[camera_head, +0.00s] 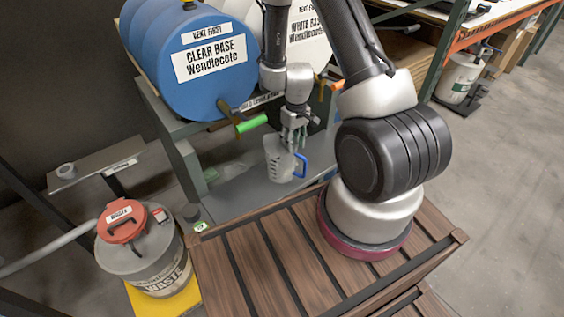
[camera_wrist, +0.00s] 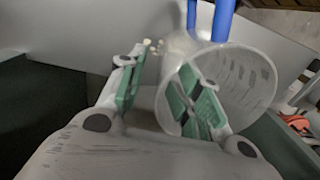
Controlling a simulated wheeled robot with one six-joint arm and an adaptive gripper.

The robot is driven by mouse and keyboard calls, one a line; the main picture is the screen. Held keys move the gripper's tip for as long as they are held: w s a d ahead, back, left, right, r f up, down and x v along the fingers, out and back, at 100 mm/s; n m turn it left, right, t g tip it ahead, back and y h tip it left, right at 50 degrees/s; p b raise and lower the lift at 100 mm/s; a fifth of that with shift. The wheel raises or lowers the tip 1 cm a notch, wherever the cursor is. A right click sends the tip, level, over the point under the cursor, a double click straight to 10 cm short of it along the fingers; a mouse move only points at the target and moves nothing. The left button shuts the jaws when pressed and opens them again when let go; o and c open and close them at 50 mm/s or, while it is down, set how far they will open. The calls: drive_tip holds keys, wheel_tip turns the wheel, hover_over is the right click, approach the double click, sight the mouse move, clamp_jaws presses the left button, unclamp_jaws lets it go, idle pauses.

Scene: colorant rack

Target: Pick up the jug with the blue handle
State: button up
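The jug (camera_head: 276,160) is translucent, pale and marked with a scale. It is upright below the drum stand, over a grey surface, and its blue handle (camera_head: 301,165) is on its right side. My gripper (camera_head: 294,136) points down at the jug's top. In the wrist view the jug (camera_wrist: 258,80) shows close up, with the blue handle (camera_wrist: 222,20) at the top. My gripper (camera_wrist: 160,95) has its green-padded fingers spread apart. The right finger overlaps the jug's mouth and seems to be inside it; the left finger is outside. Contact with the wall cannot be told.
A blue drum (camera_head: 195,62) and a white drum (camera_head: 308,40) lie above the jug, with a green tap (camera_head: 252,124) close to my gripper. A waste can (camera_head: 145,252) stands at the lower left. A slatted wooden top (camera_head: 268,262) lies in front.

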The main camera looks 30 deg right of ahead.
drive_tip(key=f, duration=0.5)
drive_tip(key=shift+s+a+f, duration=0.1)
drive_tip(key=shift+s+a, duration=0.2)
drive_tip(key=shift+a, duration=0.05)
clamp_jaws()
